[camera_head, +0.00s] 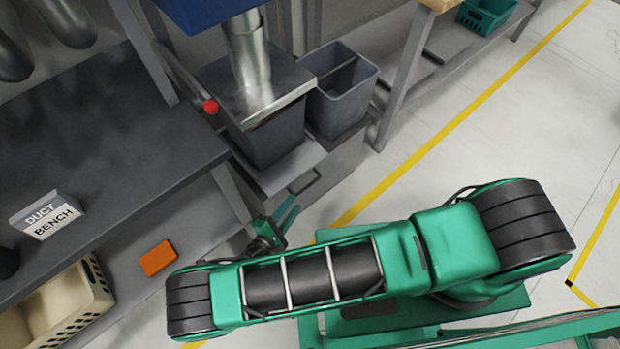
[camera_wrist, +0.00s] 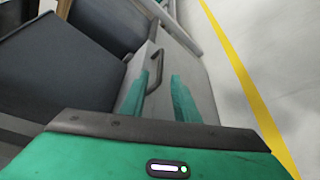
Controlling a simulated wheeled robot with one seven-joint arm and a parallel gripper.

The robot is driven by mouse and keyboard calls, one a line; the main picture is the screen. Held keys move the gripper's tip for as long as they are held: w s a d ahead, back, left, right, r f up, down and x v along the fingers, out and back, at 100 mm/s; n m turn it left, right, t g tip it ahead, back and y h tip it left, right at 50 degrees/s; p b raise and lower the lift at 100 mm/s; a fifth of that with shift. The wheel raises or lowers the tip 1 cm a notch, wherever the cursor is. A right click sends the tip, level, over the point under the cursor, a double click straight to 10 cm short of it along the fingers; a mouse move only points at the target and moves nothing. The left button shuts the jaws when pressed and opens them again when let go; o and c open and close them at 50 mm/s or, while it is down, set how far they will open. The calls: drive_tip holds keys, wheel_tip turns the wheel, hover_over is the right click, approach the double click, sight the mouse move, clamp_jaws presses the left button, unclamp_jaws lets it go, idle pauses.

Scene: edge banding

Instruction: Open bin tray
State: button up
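The bin tray (camera_head: 340,160) is a light grey pull-out unit under two grey bins, with a dark bar handle (camera_head: 304,182) on its front face. In the wrist view, the tray front (camera_wrist: 180,62) and the handle (camera_wrist: 155,72) are ahead of my gripper (camera_wrist: 158,98). Its two teal fingers are apart, with nothing held between them. The handle lies just beyond the fingertips, roughly in line with the gap. In the head view, my gripper (camera_head: 287,212) is low in front of the tray, close to the handle. The tray looks shut.
A lidded dark bin (camera_head: 268,135) with a metal duct and an open grey bin (camera_head: 345,92) stand on the tray. A dark bench (camera_head: 100,140) with a red-tipped rod (camera_head: 210,106) is at left. An orange block (camera_head: 158,258) lies below. Clear floor (camera_head: 480,140) is right.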

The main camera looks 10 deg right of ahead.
sight(306, 188)
drive_tip(key=x, duration=1.1)
drive_tip(key=shift+d, duration=0.3)
drive_tip(key=shift+c, duration=0.3)
clamp_jaws()
